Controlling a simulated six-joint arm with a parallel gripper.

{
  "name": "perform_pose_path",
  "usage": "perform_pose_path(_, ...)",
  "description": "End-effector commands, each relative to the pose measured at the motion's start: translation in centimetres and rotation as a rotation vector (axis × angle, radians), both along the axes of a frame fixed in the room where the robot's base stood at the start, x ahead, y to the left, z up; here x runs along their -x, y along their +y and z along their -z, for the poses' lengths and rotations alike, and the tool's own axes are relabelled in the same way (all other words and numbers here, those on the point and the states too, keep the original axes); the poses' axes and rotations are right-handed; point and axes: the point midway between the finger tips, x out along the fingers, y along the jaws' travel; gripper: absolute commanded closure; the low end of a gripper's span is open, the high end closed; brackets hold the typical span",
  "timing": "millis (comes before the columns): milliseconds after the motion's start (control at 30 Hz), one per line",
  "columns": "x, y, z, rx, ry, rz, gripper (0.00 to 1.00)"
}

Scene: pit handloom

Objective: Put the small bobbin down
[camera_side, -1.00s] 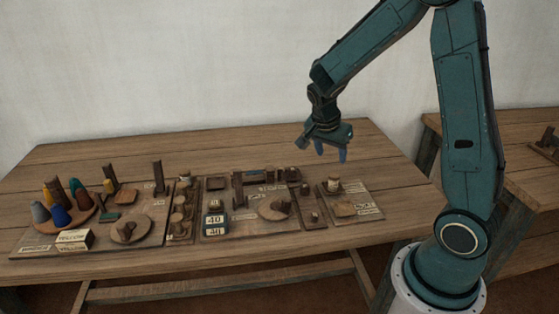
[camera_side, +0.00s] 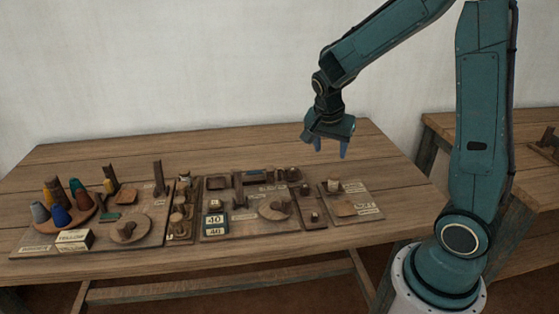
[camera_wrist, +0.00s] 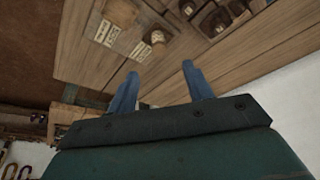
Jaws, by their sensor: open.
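My gripper (camera_side: 330,147) is open and empty in the side view, high above the right part of the table. Its two blue fingers point down and stand apart in the wrist view (camera_wrist: 161,80), with nothing between them. Several small bobbin-like pieces stand on the boards, and I cannot tell which one is the small bobbin. One pale-wrapped piece (camera_side: 334,186) stands upright on the right board (camera_side: 366,199), below my gripper. Another small dark piece (camera_side: 314,216) sits in the narrow tray beside that board. More stand in the narrow strip at the middle left (camera_side: 177,217).
A block marked 40 (camera_side: 214,224) stands on the middle board. The table (camera_side: 398,180) is bare along its back and right end. A second table stands at right.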

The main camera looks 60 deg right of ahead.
Motion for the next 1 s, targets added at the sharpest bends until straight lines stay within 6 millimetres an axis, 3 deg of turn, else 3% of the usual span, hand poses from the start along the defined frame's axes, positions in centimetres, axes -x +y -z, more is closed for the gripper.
perform_pose_path(500, 5.0, 7.8, -8.1, -0.045, -0.051, -0.614, 0.49)
perform_pose_path(1000, 12.6, 13.9, -12.0, 0.051, -0.096, -1.245, 0.49)
